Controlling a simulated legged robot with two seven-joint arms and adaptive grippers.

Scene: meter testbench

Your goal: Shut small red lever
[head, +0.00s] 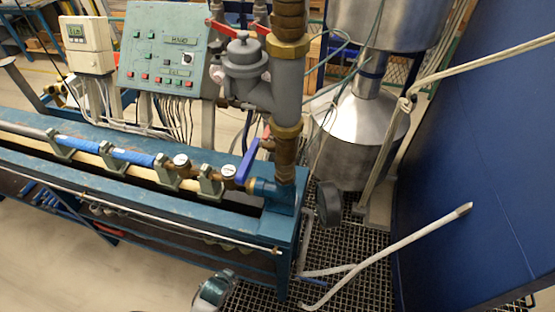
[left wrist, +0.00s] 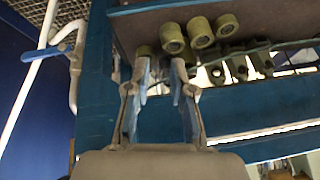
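Two small red levers show in the head view at the top of the grey meter pipework, one on the left (head: 226,29) and one on the right (head: 256,27). They are partly cut off or hidden by the pipe, so I cannot tell how each is set. My left gripper (left wrist: 161,70) shows in the left wrist view with its two blue-padded fingers apart and nothing clearly between them. Its tips are in front of round olive fittings (left wrist: 200,32) by the blue bench frame; contact cannot be told. No red lever shows in that view. My right gripper is not in view.
A blue lever (head: 247,164) sits at the end of the bench pipe. The control panel (head: 165,47) stands behind the blue bench (head: 225,219). A steel tank (head: 362,135), a white pole (head: 405,243) and a blue wall (head: 480,150) bound the right.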

